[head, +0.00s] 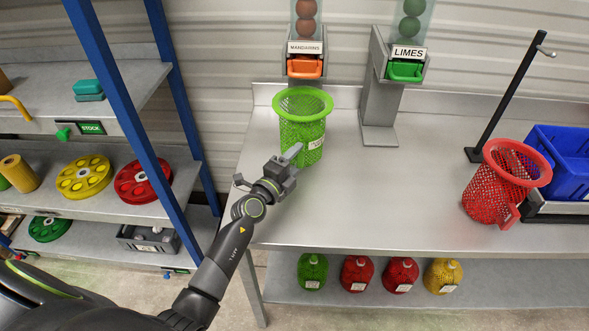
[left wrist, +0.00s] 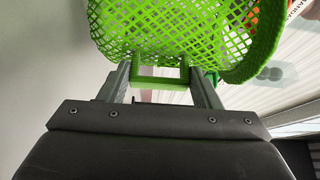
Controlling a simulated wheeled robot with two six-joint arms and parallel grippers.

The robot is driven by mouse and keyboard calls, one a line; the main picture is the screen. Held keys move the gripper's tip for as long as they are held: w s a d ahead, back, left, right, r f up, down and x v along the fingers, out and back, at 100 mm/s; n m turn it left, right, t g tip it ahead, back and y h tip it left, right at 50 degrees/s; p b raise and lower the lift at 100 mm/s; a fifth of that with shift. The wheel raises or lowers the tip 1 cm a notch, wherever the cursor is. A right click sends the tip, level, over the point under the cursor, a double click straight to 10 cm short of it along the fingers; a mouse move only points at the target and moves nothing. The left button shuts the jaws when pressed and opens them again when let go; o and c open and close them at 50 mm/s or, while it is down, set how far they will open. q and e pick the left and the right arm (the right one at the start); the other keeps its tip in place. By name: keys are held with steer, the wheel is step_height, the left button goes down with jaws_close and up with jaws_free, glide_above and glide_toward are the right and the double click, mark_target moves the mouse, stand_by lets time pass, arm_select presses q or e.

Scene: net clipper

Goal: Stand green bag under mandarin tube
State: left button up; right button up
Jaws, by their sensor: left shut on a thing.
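The green net bag (head: 302,130), with a wide ring rim at its top, is upright at the back left of the steel table, below the mandarin tube (head: 306,20) and its orange outlet (head: 304,67). My left gripper (head: 289,161) is at the bag's lower front left. In the left wrist view my left gripper (left wrist: 160,82) is shut on the handle of the green bag (left wrist: 160,32). Whether the bag's base touches the table is hard to tell. My right gripper is not in view.
A limes tube (head: 411,20) with a green outlet stands to the right on a grey post. A red net basket (head: 490,185) and a blue crate (head: 565,160) are at the right. The table's middle is clear. Shelving (head: 60,205) stands left.

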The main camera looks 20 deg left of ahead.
arm_select(q)
steer(key=shift+f+b, duration=0.4)
steer(key=shift+f, duration=0.5)
steer(key=shift+f, duration=0.15)
steer(key=o, duration=0.9)
steer(key=shift+o, duration=0.2)
